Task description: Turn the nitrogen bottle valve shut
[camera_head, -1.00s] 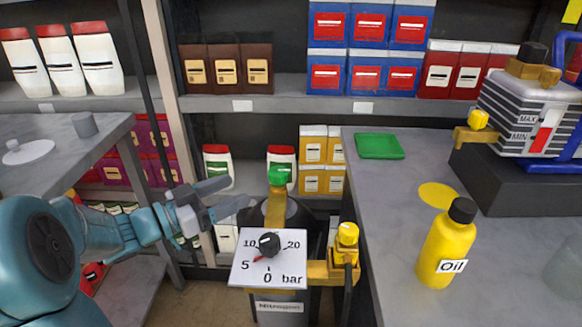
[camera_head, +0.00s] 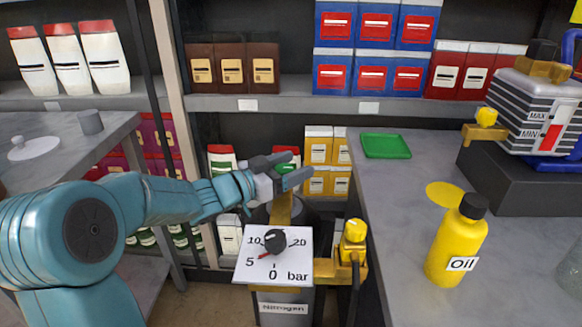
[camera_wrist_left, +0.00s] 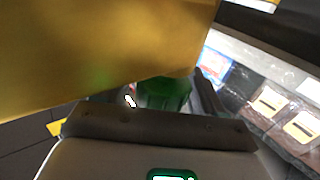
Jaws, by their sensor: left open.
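The nitrogen bottle (camera_head: 284,308) stands upright at the aisle between the shelf and the right bench, with a brass neck (camera_head: 281,210) and a gauge plate marked 0 to 20 bar (camera_head: 250,262). I cannot tell whether the fingers touch the knob. My right gripper is out of view.
A brass side fitting with a yellow knob (camera_head: 354,235) sits right of the gauge. The right bench (camera_head: 400,190) carries a green tray (camera_head: 385,146), a yellow oil bottle (camera_head: 455,245) and the pump (camera_head: 535,115). Shelves with boxes stand behind; a grey table (camera_head: 60,150) is at left.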

